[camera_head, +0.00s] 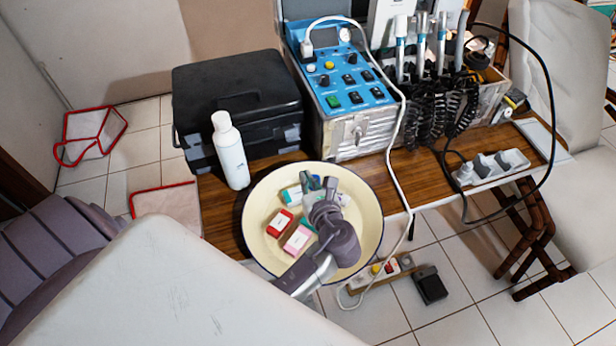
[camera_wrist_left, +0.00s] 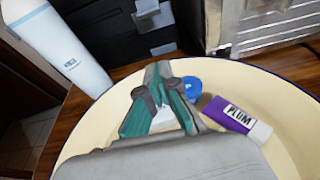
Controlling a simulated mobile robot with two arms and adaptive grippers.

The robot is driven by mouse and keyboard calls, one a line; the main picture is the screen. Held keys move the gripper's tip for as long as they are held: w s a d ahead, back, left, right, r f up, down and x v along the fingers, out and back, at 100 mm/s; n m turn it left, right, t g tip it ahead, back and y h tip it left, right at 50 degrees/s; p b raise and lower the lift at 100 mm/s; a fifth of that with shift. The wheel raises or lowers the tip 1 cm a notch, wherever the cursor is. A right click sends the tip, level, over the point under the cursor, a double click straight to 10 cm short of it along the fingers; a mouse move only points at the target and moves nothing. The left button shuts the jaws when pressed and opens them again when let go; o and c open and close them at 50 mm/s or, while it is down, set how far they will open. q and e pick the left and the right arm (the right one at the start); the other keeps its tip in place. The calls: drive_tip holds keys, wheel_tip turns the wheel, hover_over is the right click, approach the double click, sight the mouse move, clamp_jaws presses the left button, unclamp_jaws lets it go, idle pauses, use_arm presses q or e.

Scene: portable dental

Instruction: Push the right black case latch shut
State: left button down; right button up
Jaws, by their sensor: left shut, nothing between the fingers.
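The black case (camera_head: 238,90) stands with its lid down on the wooden table, left of the blue dental unit. Its front also shows at the top of the left wrist view (camera_wrist_left: 105,30). A pale latch part (camera_wrist_left: 146,8) and a lower small light strip (camera_wrist_left: 163,48) show on that front; I cannot tell whether the latch is fully shut. My left gripper (camera_head: 319,184) is shut and empty above the cream bowl, in front of the case and apart from it. Its closed fingers show in the left wrist view (camera_wrist_left: 158,85). My right gripper is not in view.
The cream bowl (camera_head: 259,193) holds small boxes, including a red one (camera_head: 280,223), and a PLUM tube (camera_wrist_left: 236,115). A white bottle (camera_head: 230,150) stands before the case. The blue dental unit (camera_head: 350,85) with a white cable stands right of it.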

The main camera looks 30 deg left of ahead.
sight(291, 133)
use_arm(q)
drive_tip(key=x, duration=0.6)
drive_tip(key=r, duration=0.1)
drive_tip(key=w+a+r+p, duration=0.1)
drive_tip(key=shift+w+a+r, duration=0.25)
drive_tip(key=shift+a+r, duration=0.05)
drive_tip(key=shift+r, duration=0.05)
drive_tip(key=shift+w+a+r, duration=0.1)
drive_tip(key=shift+a+r, duration=0.1)
drive_tip(key=shift+r, duration=0.1)
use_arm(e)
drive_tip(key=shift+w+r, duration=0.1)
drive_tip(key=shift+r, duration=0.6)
use_arm(q)
drive_tip(key=shift+p, duration=0.3)
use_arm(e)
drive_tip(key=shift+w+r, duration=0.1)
